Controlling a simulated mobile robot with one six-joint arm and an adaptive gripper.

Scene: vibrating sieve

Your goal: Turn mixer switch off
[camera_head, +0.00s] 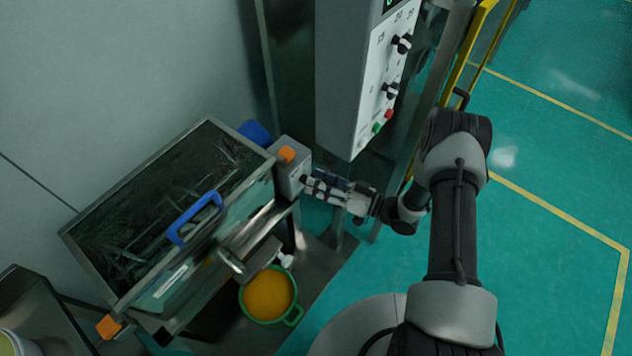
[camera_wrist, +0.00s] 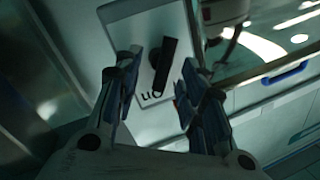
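The mixer switch is a black rotary knob (camera_wrist: 164,64) on a pale plate (camera_wrist: 130,30) in the wrist view. Its handle looks tilted, and small lettering shows below it. My gripper (camera_wrist: 158,92) is open, with one finger on each side of the knob's lower part. I cannot tell whether either finger touches it. In the head view, my gripper (camera_head: 308,183) is at the right face of a small grey switch box (camera_head: 290,178) beside the sieve. The knob there is mostly hidden by the fingertips.
A glass-sided sieve bin (camera_head: 160,215) with a blue handle (camera_head: 195,217) stands left of the box. A green bucket (camera_head: 291,316) of orange material sits below. A tall control cabinet (camera_head: 340,90) with knobs and buttons stands close above my gripper. Yellow railing (camera_head: 468,50) runs to the right.

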